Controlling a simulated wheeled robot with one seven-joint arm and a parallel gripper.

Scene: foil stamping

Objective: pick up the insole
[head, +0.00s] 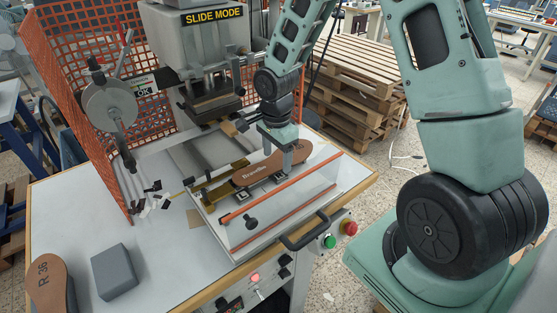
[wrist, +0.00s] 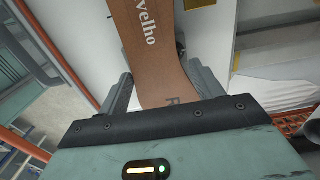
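A brown insole (head: 262,171) with white lettering lies on the slide of the stamping machine, under my arm. In the wrist view the insole (wrist: 158,60) runs between my two fingers, with its lettering towards the top and a dark mark near the palm. My gripper (head: 287,150) is down at the right part of the insole. In the wrist view my gripper (wrist: 159,82) is open, one finger on each side of the insole. A gap shows beside the left finger; contact on the right is unclear.
Another brown insole (head: 44,284) marked R 36 and a grey block (head: 114,271) are at the table's front left. The press head (head: 210,95) stands behind the slide. A clear guard with an orange bar (head: 290,188) and a black handle (head: 303,234) are in front.

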